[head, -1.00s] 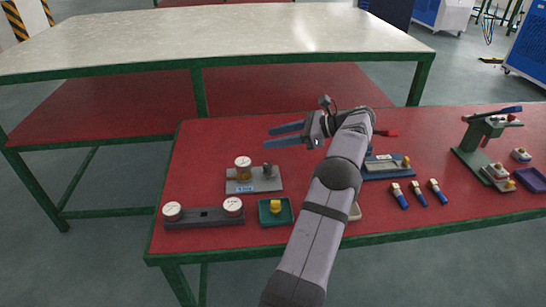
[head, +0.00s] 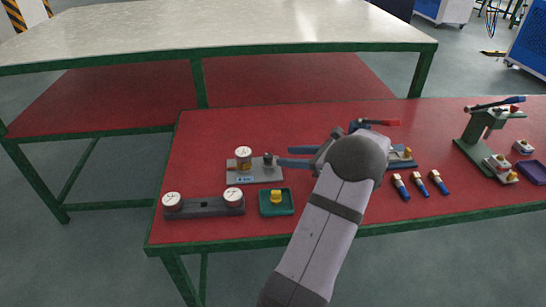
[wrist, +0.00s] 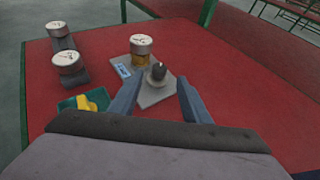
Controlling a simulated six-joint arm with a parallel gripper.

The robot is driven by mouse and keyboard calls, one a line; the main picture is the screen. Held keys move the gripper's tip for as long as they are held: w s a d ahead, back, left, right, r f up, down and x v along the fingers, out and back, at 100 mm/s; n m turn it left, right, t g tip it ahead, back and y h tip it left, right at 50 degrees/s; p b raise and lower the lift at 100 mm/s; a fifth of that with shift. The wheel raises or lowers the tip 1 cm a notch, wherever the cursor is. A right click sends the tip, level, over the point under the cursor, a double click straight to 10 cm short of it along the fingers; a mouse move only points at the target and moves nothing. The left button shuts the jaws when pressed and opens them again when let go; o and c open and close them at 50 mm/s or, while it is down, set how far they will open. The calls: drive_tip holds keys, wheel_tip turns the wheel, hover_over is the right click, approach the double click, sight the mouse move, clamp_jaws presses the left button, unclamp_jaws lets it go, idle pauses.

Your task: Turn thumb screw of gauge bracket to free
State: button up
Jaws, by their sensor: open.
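The gauge bracket (head: 239,174) is a grey plate with a blue label on the red table; it also shows in the wrist view (wrist: 152,97). A round white-faced gauge with a brass body (head: 243,158) stands on its left part. The dark thumb screw (head: 267,161) stands upright on its right part. In the wrist view the thumb screw (wrist: 158,72) appears between my two fingers. My gripper (head: 280,156) is open and empty, its fingertips close to the right side of the bracket. I cannot tell whether a finger touches the screw.
A dark block with two white gauges (head: 204,207) and a green tray (head: 290,205) with a yellow part lie in front of the bracket. Several blue-handled tools (head: 420,184) and a green stand (head: 477,145) are to the right. Table space behind the bracket is clear.

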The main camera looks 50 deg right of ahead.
sight(268, 155)
drive_tip(key=shift+p+x, duration=0.5)
drive_tip(key=shift+x, duration=3.2)
drive_tip(key=shift+c, duration=0.5)
drive_tip(key=c, duration=0.9)
